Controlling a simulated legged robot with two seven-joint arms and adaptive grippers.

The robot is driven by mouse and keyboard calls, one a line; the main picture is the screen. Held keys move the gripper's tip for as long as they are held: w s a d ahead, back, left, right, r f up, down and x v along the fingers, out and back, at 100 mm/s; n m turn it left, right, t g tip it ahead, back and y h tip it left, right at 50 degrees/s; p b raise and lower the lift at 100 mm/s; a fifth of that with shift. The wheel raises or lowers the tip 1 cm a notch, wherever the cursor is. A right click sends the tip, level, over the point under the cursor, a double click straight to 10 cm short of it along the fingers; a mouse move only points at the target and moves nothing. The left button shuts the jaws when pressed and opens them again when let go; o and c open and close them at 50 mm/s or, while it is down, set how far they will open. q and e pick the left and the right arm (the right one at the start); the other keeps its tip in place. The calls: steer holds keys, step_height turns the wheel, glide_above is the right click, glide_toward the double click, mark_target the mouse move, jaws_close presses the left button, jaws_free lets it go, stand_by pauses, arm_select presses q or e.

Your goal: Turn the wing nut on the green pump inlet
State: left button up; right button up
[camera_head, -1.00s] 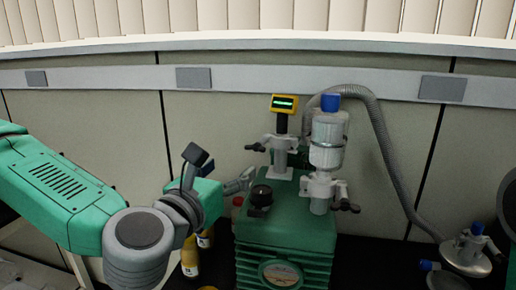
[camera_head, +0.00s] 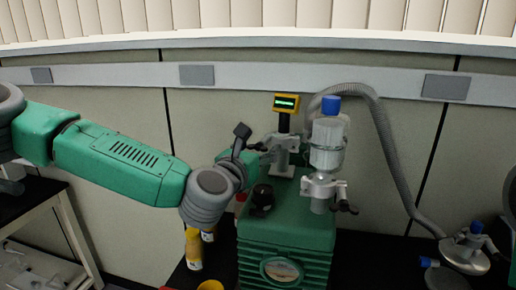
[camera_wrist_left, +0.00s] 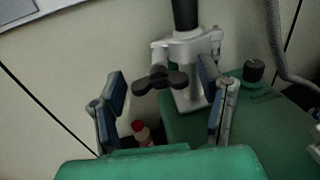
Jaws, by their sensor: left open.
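The green pump (camera_head: 287,232) stands on the dark bench in the head view. Its inlet (camera_head: 284,152) is a silvery clamped fitting at the back left of the pump top, under a yellow gauge. A dark wing nut (camera_wrist_left: 160,80) sticks out from the clamp in the left wrist view. My left gripper (camera_head: 262,158) is beside the inlet and partly hidden by my wrist. In the left wrist view my left gripper (camera_wrist_left: 162,77) is open, with the wing nut seen between its two fingers. I cannot tell how far past the fingertips the nut lies. My right gripper is not in view.
The yellow gauge (camera_head: 285,104) rises above the inlet. A clear trap with a blue cap (camera_head: 327,145) stands to its right, with a grey hose behind. A black knob (camera_head: 262,196) is on the pump top. Yellow-labelled bottles (camera_head: 193,250) stand left of the pump.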

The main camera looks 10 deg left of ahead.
arm_select(q)
steer(key=shift+d, duration=0.1)
steer(key=c, duration=1.2)
steer(key=shift+m, duration=0.3)
steer(key=shift+f+m+b, duration=0.1)
steer(key=shift+m+b, duration=0.75)
steer(key=shift+m, duration=0.35)
steer(key=shift+m+b, duration=0.55)
steer(key=shift+m, duration=1.35)
